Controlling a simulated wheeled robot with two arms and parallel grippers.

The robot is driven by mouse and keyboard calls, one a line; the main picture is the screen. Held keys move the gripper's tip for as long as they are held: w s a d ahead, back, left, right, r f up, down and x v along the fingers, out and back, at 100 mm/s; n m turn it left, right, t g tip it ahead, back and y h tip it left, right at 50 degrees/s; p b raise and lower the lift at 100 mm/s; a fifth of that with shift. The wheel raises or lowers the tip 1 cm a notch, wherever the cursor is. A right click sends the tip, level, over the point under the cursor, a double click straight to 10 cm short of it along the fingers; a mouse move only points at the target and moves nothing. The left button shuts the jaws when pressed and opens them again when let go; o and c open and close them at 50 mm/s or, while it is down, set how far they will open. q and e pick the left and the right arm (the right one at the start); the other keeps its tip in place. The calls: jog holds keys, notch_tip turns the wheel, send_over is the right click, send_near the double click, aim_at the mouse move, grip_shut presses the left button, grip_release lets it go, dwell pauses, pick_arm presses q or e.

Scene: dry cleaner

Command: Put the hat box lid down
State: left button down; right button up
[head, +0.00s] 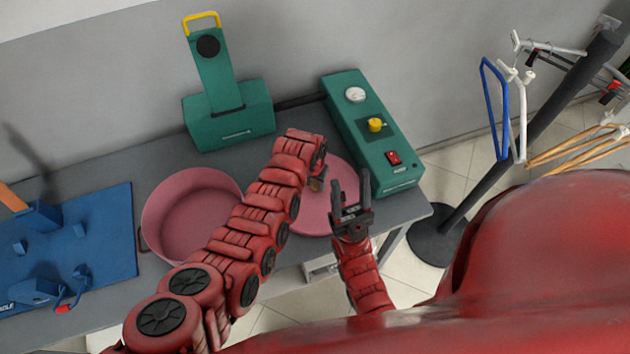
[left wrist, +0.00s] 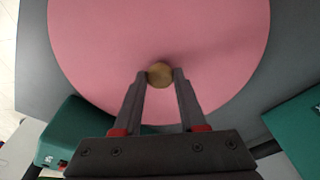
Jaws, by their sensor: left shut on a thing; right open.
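The pink round hat box lid (head: 313,217) is at the right part of the grey table, beside the green control box. My left gripper (head: 318,182) is over it, partly hidden by my own arm. In the left wrist view my left gripper (left wrist: 160,78) is shut on the lid's brass-coloured knob (left wrist: 160,70), with the flat pink lid (left wrist: 225,50) beneath. I cannot tell whether the lid touches the table. The open pink hat box (head: 165,205) stands to the left and looks empty. My right gripper (head: 350,188) is open and empty at the lid's right side.
A green control box (head: 370,130) with a gauge and yellow knob stands right of the lid. A green device with a yellow handle (head: 228,115) stands at the back. A blue mat (head: 105,235) with blue parts lies left. A hanger stand (head: 535,130) is right of the table.

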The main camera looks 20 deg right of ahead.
aim_at(313, 195)
pick_arm(q)
jog(key=shift+f, duration=0.2)
jog(key=shift+c, duration=2.3)
grip_release()
jog(key=shift+r, duration=0.3)
jog(key=shift+r, duration=0.55)
notch_tip(313, 195, up, 11)
jog(key=s+a+b, duration=0.1)
jog(key=b, duration=0.1)
jog(key=shift+s+f+b, duration=0.2)
jog(key=shift+b, duration=0.15)
